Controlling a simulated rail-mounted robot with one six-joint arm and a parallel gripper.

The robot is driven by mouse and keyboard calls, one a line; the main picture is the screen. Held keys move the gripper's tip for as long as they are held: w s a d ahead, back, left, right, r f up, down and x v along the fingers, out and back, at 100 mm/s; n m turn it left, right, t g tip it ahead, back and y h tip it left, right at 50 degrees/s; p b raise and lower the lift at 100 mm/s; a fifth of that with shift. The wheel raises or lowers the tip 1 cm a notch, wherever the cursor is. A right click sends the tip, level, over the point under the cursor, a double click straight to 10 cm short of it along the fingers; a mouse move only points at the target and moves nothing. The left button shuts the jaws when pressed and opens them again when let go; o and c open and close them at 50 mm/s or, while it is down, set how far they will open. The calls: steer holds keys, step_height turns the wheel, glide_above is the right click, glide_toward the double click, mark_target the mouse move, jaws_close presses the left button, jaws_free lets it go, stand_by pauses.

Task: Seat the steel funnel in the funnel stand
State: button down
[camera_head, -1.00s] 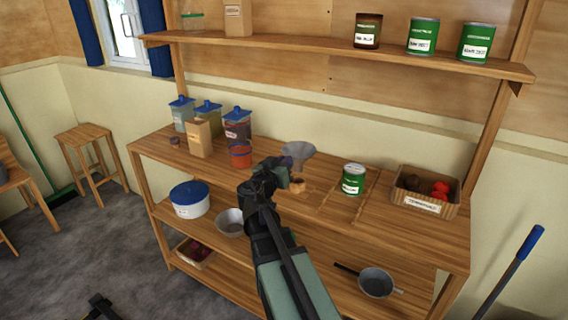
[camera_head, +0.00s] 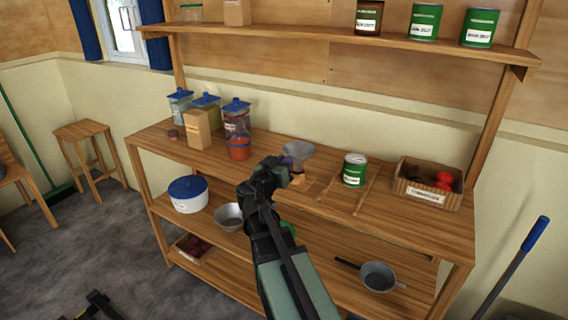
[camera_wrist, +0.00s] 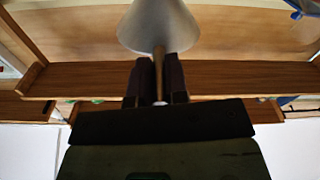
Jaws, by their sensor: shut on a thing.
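A small light wooden piece (camera_head: 298,180), which looks like the funnel stand, is just below the funnel and partly hidden by my gripper. I cannot tell whether the funnel touches it.
A green can (camera_head: 354,170) stands right of the funnel. A crate (camera_head: 427,190) with red and dark things is further right. An orange-red container (camera_head: 239,149), lidded jars (camera_head: 206,112) and a carton (camera_head: 197,130) stand to the left. A shelf (camera_head: 330,43) runs above the bench.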

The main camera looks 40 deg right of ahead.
steer(key=shift+f+b, duration=0.3)
stand_by(0.4)
steer(key=shift+f+b, duration=0.3)
steer(key=shift+f, duration=0.05)
steer(key=shift+f+b, duration=1.15)
stand_by(0.4)
steer(key=c, duration=1.1)
jaws_free()
steer(key=shift+o, duration=0.2)
steer(key=v, duration=1)
steer(key=shift+a, duration=0.35)
